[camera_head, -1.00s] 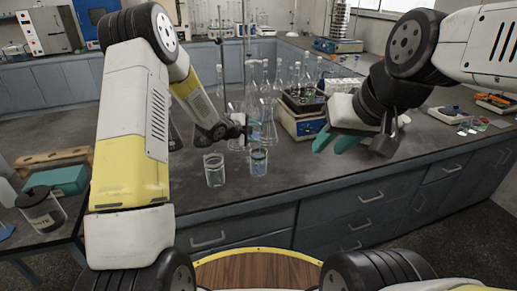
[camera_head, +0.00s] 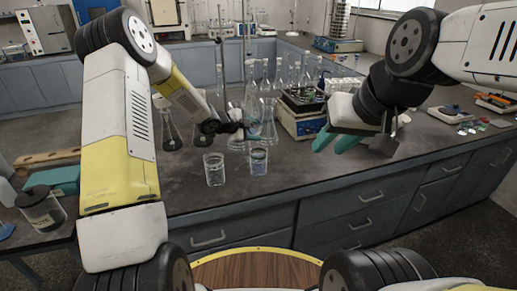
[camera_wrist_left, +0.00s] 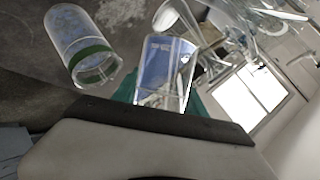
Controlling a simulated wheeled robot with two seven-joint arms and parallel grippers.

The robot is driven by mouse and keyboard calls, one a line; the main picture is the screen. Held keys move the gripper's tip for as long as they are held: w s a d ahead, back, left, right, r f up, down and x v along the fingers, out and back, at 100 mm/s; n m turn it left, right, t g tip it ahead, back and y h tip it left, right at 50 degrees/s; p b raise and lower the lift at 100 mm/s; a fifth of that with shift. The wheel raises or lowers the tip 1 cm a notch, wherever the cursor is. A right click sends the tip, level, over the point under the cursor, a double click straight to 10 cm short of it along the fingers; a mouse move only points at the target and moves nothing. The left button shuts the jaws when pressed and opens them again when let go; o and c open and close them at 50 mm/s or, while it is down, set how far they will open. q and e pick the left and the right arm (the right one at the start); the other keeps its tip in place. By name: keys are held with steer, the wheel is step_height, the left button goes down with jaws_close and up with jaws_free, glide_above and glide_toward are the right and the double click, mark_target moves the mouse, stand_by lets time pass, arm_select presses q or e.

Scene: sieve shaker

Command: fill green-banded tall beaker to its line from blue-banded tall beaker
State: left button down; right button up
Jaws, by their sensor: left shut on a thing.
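The green-banded tall beaker (camera_wrist_left: 85,45) stands at the upper left of the left wrist view, its green band near the rim and blue-tinted inside. A clear beaker with blue-tinted contents (camera_wrist_left: 165,70) is in my left gripper, in front of the wrist camera and tilted relative to the green-banded one. My left gripper (camera_head: 241,127) is shut on it above the bench; the held beaker is hard to make out in the head view. Two clear beakers (camera_head: 214,169) and (camera_head: 258,161) stand at the bench's front; their band colours are too small to tell. My right gripper (camera_head: 335,142) has teal fingers, apart and empty.
Conical flasks (camera_head: 171,135) and other tall glassware stand close behind my left gripper. A blue-fronted device (camera_head: 305,124) stands to the right of the glassware. The bench top (camera_head: 300,170) is clear right of the two beakers.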

arm_select(q)
steer(key=shift+r, duration=0.1)
steer(key=shift+r+n+g+h, duration=0.15)
steer(key=shift+n+g+h, duration=0.15)
steer(key=shift+n, duration=0.1)
steer(key=shift+f+n+g+h+b, duration=0.3)
steer(key=shift+f+n+b, duration=0.1)
steer(key=w+a+f+n+g+h, duration=0.1)
steer(key=w+f+n+g+h+b, duration=0.1)
steer(key=n, duration=0.1)
steer(key=shift+w+a, duration=0.1)
steer(key=shift+a, duration=0.3)
steer(key=shift+n+g+h, duration=0.5)
steer(key=shift+n+h, duration=0.2)
steer(key=shift+h, duration=0.1)
steer(key=shift+w+a+f+b, duration=0.15)
steer(key=shift+f+b, duration=0.2)
steer(key=shift+f, duration=1.6)
steer(key=shift+w+a+f+b, duration=0.15)
steer(key=shift+f+b, duration=0.2)
steer(key=shift+f, duration=1.6)
